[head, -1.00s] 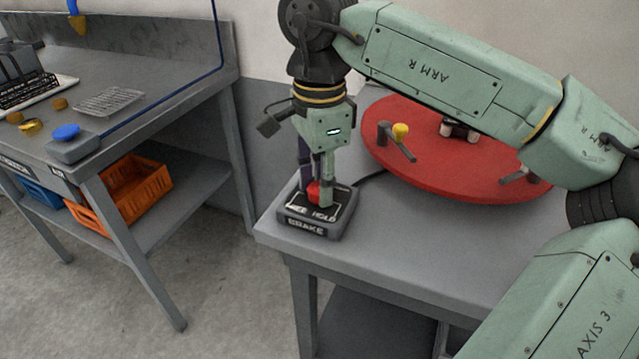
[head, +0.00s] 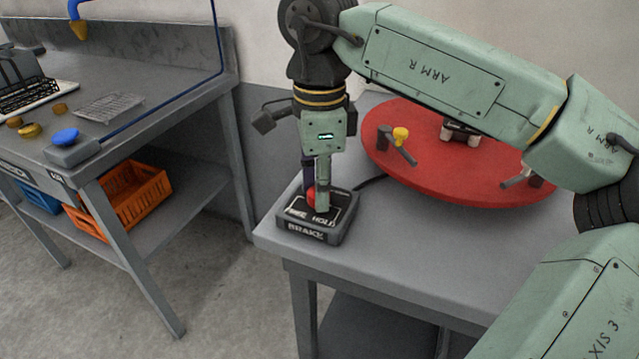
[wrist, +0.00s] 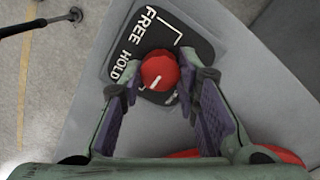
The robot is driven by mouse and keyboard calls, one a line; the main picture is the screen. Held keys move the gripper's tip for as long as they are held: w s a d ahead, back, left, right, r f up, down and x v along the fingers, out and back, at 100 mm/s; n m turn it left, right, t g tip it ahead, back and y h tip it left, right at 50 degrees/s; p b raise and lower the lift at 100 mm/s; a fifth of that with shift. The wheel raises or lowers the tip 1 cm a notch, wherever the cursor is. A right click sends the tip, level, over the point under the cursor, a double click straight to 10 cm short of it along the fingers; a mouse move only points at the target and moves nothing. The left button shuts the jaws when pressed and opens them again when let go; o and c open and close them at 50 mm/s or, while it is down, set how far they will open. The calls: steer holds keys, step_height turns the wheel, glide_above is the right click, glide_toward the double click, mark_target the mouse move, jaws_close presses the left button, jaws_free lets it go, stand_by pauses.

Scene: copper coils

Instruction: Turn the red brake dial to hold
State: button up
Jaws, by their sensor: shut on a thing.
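The red brake dial (wrist: 159,72) sits on a dark panel (wrist: 196,46) marked FREE and HOLD on the grey brake box. My gripper (wrist: 158,83) points down over the box and is shut on the dial, one finger on each side. A short white mark on the dial slants from lower left to upper right in the wrist view; I cannot tell which word it points at. In the head view the dial (head: 311,195) is partly hidden by the fingers, and the brake box (head: 304,229) stands at the table's front left corner.
A red round turntable (head: 440,175) with a yellow-tipped handle (head: 400,134) lies right of the box. A dark cable runs behind the box. A separate grey bench (head: 170,85) on the left holds a blue button (head: 65,136); an orange crate (head: 140,200) sits on its shelf.

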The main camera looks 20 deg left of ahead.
steer(key=o, duration=1.2)
steer(key=shift+c, duration=0.2)
step_height(320, 180, up, 12)
steer(key=shift+r, duration=0.1)
